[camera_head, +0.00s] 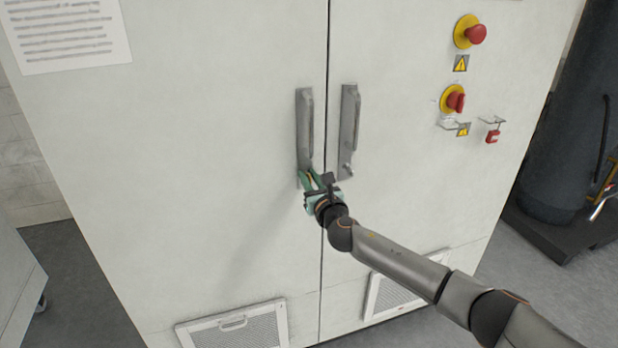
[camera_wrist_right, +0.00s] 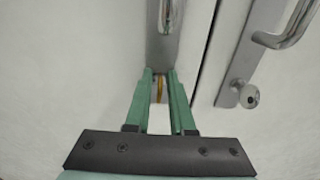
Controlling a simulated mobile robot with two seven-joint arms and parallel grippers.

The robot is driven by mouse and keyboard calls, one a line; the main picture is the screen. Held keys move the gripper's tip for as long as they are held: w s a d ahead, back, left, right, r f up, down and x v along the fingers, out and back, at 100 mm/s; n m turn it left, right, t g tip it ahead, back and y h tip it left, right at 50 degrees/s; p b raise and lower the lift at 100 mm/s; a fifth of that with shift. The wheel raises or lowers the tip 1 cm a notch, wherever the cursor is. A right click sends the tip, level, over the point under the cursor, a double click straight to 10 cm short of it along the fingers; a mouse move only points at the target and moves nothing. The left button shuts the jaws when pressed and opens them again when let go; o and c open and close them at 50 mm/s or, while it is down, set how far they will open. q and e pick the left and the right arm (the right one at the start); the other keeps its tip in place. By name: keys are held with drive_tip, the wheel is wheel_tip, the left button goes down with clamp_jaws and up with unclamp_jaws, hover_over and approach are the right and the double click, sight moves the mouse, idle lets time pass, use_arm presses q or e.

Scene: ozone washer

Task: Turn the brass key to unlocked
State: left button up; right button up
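The brass key (camera_wrist_right: 159,90) sits at the lower end of the left door handle plate (camera_head: 304,130), seen edge-on as a thin upright sliver in the wrist view. My right gripper (camera_head: 316,178) is at that lower end, in front of the cabinet. Its green fingers (camera_wrist_right: 160,82) stand on either side of the key, with a narrow gap seen between key and fingers. The gripper is partly open. In the head view the fingers mostly hide the key; the lock around it is also hidden. My left gripper is not in view.
The right door handle (camera_head: 349,125) stands close by, with a round silver lock (camera_wrist_right: 249,96) at its lower end. Red emergency knobs (camera_head: 475,34) and a red padlock (camera_head: 492,136) are on the right door. Vent grilles (camera_head: 235,328) are low down. A dark cylinder (camera_head: 570,110) stands at right.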

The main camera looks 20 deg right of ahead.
clamp_jaws()
idle(0.5)
drive_tip(key=m, duration=0.4)
drive_tip(key=shift+d+f, duration=0.1)
drive_tip(key=m+b, duration=0.1)
drive_tip(key=m, duration=0.3)
drive_tip(key=shift+d, duration=0.1)
drive_tip(key=m, duration=0.5)
drive_tip(key=shift+f, duration=0.15)
drive_tip(key=m, duration=0.4)
drive_tip(key=shift+d+m+b, duration=0.1)
drive_tip(key=shift+m+b, duration=0.25)
drive_tip(key=shift+m, duration=0.05)
drive_tip(key=shift+f, duration=0.1)
